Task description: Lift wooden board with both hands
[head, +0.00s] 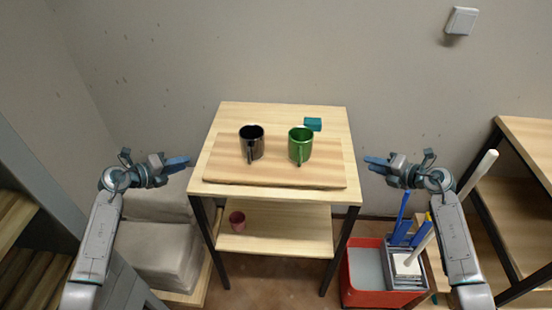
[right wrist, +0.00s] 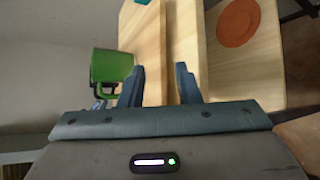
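The wooden board (head: 290,174) lies flat on the top of a small wooden table (head: 238,113). A black mug (head: 252,144) and a green mug (head: 300,147) stand upright on it. My left gripper (head: 179,163) is off the board's left end, apart from it, and looks open and empty. My right gripper (head: 376,164) is off the board's right end, also apart. In the right wrist view its fingers (right wrist: 160,86) are spread with nothing held, facing the board's edge (right wrist: 182,45). The green mug shows there too (right wrist: 110,66).
A teal block (head: 313,124) sits behind the green mug, by the board's back edge. A red bucket (head: 362,272) with cleaning tools stands right of the table. Grey sacks (head: 155,250) are at left.

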